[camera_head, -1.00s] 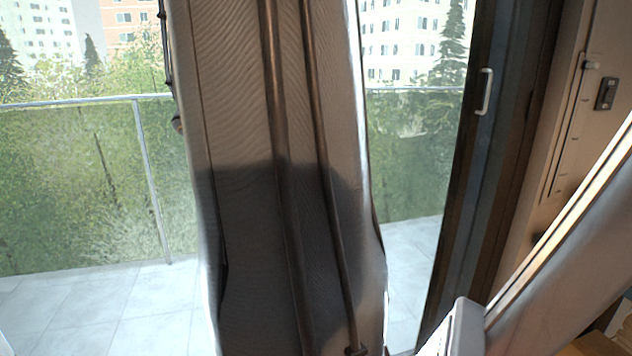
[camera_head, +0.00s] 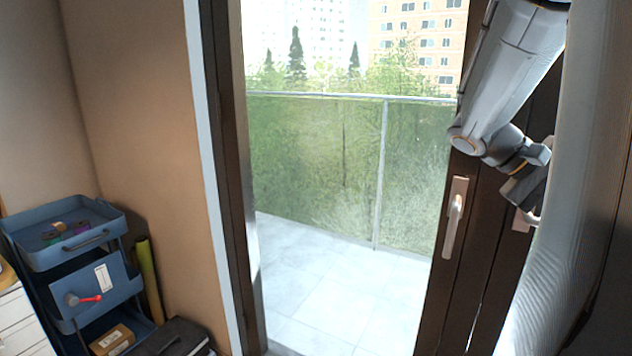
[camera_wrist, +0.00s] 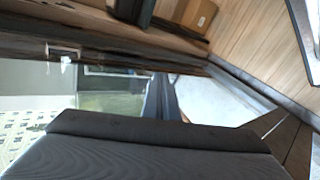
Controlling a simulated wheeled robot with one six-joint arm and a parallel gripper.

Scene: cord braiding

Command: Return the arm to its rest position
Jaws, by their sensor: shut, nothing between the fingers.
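My arm enters at the upper right of the head view, its grey link slanting down to the left and bending at a joint. From there the wrist runs right to my gripper (camera_head: 527,188), a small dark shape in front of the door frame. It is shut and empty, held in the air. The fingertips are small and partly hidden in shadow. In the wrist view a wide dark grey ribbed surface fills the bottom, and I cannot make out the fingers there. No cord shows in either view.
A blue trolley (camera_head: 112,222) with several small items stands at the lower left. A yellow-green roll (camera_head: 149,280) leans beside it, near a black case (camera_head: 172,338). A door handle (camera_head: 454,218) is close to my arm. The balcony floor (camera_head: 330,300) beyond is clear.

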